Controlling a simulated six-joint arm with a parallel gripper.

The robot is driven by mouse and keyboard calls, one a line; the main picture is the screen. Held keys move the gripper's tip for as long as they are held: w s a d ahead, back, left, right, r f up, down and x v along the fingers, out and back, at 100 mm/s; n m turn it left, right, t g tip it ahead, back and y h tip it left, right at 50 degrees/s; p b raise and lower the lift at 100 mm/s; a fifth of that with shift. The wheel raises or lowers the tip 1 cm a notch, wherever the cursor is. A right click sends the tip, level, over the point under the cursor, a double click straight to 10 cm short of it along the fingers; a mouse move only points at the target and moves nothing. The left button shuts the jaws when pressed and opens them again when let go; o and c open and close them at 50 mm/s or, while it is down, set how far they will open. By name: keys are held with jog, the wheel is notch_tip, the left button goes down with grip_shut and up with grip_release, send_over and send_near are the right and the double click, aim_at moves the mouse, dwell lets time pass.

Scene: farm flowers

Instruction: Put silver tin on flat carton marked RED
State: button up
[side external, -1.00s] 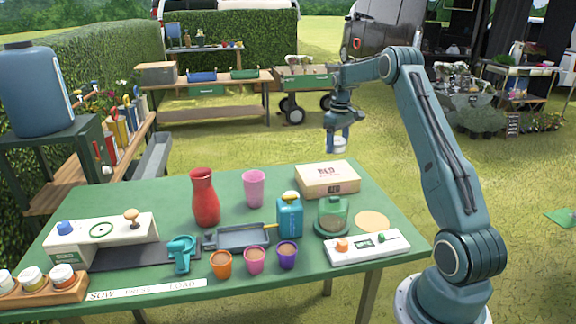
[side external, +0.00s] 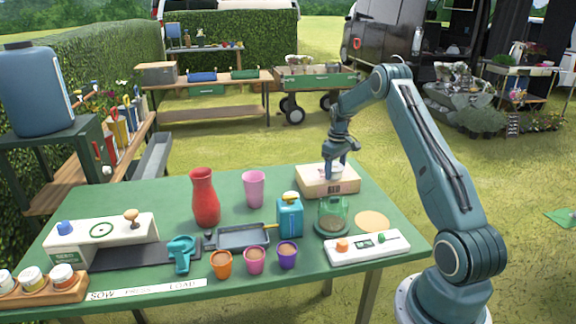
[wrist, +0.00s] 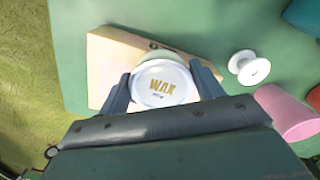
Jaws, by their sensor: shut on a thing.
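The silver tin (side external: 337,171) is between my gripper's fingers, just over or on the flat carton's top. In the wrist view the tin (wrist: 162,90) shows a pale round lid lettered WAX, with one finger on each side. The flat carton marked RED (side external: 315,187) is a pale box at the back right of the green table. It also shows in the wrist view (wrist: 105,55), beneath and left of the tin. My gripper (side external: 337,163) points down and is shut on the tin. I cannot tell whether the tin's base touches the carton.
A pink cup (side external: 254,189), a red vase (side external: 205,198), a blue can (side external: 290,216) and a green glass dome (side external: 333,214) stand near the carton. A white spool (wrist: 249,68) lies beside it in the wrist view. The back left table surface is clear.

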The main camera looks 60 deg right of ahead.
aim_at(335, 167)
jog(key=shift+f, duration=0.9)
jog(key=shift+f, duration=0.1)
jog(key=o, duration=1)
jog(key=shift+o, duration=0.2)
notch_tip(335, 167, up, 12)
